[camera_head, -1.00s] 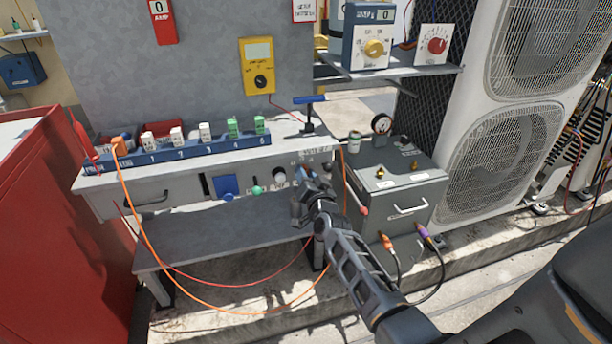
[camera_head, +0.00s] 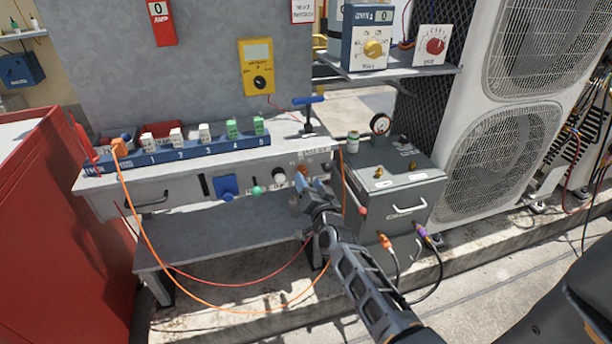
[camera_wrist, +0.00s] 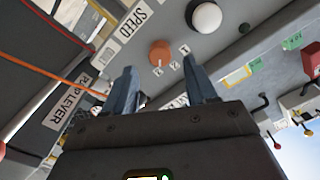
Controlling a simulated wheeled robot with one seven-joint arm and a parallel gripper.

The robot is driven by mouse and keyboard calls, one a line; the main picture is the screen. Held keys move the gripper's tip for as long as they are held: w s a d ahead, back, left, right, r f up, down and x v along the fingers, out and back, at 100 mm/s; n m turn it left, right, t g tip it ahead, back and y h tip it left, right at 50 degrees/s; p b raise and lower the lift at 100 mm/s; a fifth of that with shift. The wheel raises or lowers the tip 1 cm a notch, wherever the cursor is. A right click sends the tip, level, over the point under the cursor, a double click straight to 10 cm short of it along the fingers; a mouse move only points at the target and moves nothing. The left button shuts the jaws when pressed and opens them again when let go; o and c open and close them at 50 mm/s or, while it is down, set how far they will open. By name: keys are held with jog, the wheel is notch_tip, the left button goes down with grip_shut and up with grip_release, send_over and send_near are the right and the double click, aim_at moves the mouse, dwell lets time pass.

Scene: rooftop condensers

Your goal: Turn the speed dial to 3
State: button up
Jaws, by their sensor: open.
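In the wrist view the speed dial (camera_wrist: 159,53) is a round orange-brown knob on a grey panel, beside the white SPEED label (camera_wrist: 130,20). Small number marks sit along its near side; I cannot read its setting surely. My gripper (camera_wrist: 157,59) is open, with one blue-grey finger on each side of the dial's near side. I cannot tell whether the fingers touch it.
A white round knob (camera_wrist: 204,15) is close to the dial. A grey box (camera_head: 395,190) with a gauge stands right of the bench (camera_head: 180,190).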

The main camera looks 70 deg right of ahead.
jog(key=v, duration=0.3)
jog(key=shift+s+a, duration=0.3)
dwell(0.3)
jog(key=s+a+r+n+t+y+p, duration=0.1)
jog(key=s+a+r+n+t+y, duration=0.25)
jog(key=a, duration=0.85)
jog(key=s+a+n+y+p, duration=0.1)
jog(key=s+a+n+y, duration=0.35)
jog(key=a, duration=0.85)
jog(key=s+a+r+n+y+p, duration=0.1)
jog(key=s+a+r+n+y, duration=0.4)
jog(key=s+a+r+n, duration=0.3)
jog(key=s+a+r, duration=0.4)
jog(key=s+r, duration=0.2)
jog(key=s, duration=0.1)
jog(key=shift+a+r+n+y+p, duration=0.2)
jog(key=shift+r+n+y+p, duration=0.1)
jog(key=shift+y+p, duration=0.1)
jog(key=shift+s+f, duration=0.1)
